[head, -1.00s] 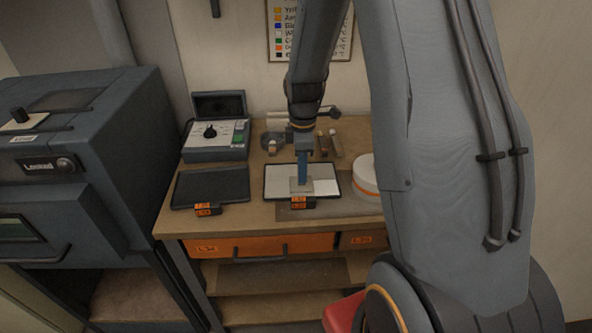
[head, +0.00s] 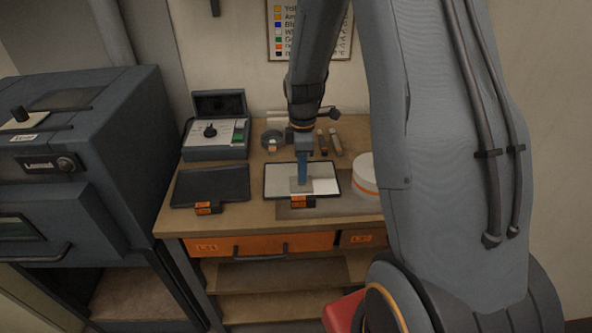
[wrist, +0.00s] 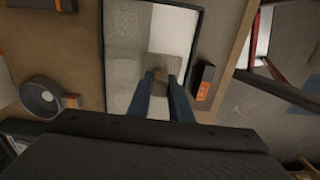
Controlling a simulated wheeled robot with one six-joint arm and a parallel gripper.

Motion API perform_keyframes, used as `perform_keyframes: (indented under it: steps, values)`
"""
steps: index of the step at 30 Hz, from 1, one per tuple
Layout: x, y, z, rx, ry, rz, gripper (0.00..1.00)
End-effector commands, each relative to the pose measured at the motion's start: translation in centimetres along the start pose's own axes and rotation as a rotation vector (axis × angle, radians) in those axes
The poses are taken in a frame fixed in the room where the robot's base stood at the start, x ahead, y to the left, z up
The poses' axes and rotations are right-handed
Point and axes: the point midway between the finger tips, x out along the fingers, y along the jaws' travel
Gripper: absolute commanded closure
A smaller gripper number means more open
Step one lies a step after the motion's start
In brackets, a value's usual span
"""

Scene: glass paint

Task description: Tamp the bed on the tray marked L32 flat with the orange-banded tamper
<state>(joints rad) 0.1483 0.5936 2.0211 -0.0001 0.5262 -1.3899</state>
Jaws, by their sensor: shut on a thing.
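A dark-rimmed tray (head: 337,190) with a pale bed (head: 325,186) sits on the bench; its orange tag (head: 299,201) is too small to read. The bed looks smoother and brighter on its right side, duller and grainier on the left. My gripper (head: 302,181) points down over the tray, its blue fingers shut on a tamper (wrist: 171,68) with a flat grey plate. The plate is at the bed's surface near the front middle; I cannot tell how hard it presses. The tamper's orange band cannot be made out.
A dark empty tray (head: 215,187) lies to the left. A white round tub (head: 366,175) stands close on the right. A dark kiln (head: 80,130) stands at far left.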

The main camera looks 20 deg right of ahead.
Motion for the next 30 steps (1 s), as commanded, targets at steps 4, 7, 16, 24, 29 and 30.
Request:
perform_keyframes:
  steps: [4, 7, 16, 24, 29, 30]
  values:
    - [0.1, -0.1, 0.0, 0.0, 0.0, -0.002, 0.99]
    - [0.2, -0.1, 0.0, 0.0, 0.0, -0.002, 0.99]
    - [-1.0, -0.1, 0.0, 0.0, 0.0, -0.001, 0.99]
    - [-2.2, -0.1, 0.0, 0.0, 0.0, -0.001, 0.99]
    - [-2.1, 0.0, 0.0, 0.0, 0.0, -0.001, 0.99]
    - [-2.1, 0.0, 0.0, 0.0, 0.0, -0.001, 0.99]
